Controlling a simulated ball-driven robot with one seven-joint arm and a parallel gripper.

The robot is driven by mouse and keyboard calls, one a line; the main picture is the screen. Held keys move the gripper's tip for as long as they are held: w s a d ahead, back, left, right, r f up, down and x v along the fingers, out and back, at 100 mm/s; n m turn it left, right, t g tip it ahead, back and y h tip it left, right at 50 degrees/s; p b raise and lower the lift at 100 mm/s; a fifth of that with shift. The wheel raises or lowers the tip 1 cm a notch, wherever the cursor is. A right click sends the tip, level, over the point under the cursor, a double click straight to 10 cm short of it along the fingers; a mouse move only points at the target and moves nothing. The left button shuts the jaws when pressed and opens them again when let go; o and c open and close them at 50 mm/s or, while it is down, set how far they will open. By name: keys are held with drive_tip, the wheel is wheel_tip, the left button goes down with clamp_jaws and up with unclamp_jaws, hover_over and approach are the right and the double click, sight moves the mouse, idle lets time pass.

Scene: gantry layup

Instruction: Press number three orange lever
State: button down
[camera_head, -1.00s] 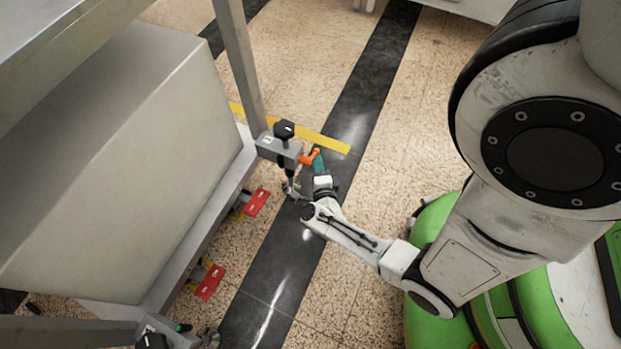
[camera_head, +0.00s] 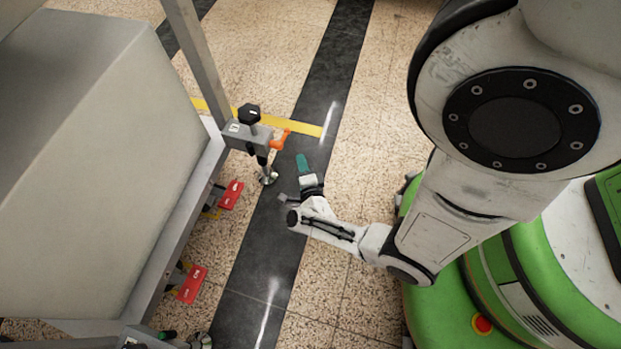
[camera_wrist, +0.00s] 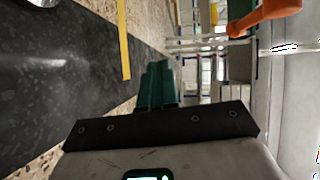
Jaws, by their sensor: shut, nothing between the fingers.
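An orange lever (camera_head: 281,138) sticks out from a grey bracket (camera_head: 247,134) with a black knob, at the corner post of the gantry frame. The number on the bracket is too small to read. The lever also shows at the top right of the wrist view (camera_wrist: 264,14). My gripper, with teal fingers (camera_head: 303,160), is shut and empty; its fingers also show in the middle of the wrist view (camera_wrist: 158,82). In the head view it is just right of and below the lever, apart from it.
Two red pedals (camera_head: 231,194) (camera_head: 192,284) sit low along the frame's side. A large grey box (camera_head: 90,150) stands on the frame at left. A yellow floor stripe (camera_head: 306,127) and a dark floor band (camera_head: 262,240) run nearby.

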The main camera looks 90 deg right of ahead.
drive_tip(key=s+a+f, duration=0.1)
drive_tip(key=a+f, duration=0.1)
drive_tip(key=f, duration=0.1)
drive_tip(key=s+a+f, duration=0.1)
drive_tip(key=a, duration=0.1)
drive_tip(key=shift+s+f, duration=0.25)
drive_tip(key=shift+s, duration=0.1)
drive_tip(key=shift+d, duration=0.1)
idle(0.4)
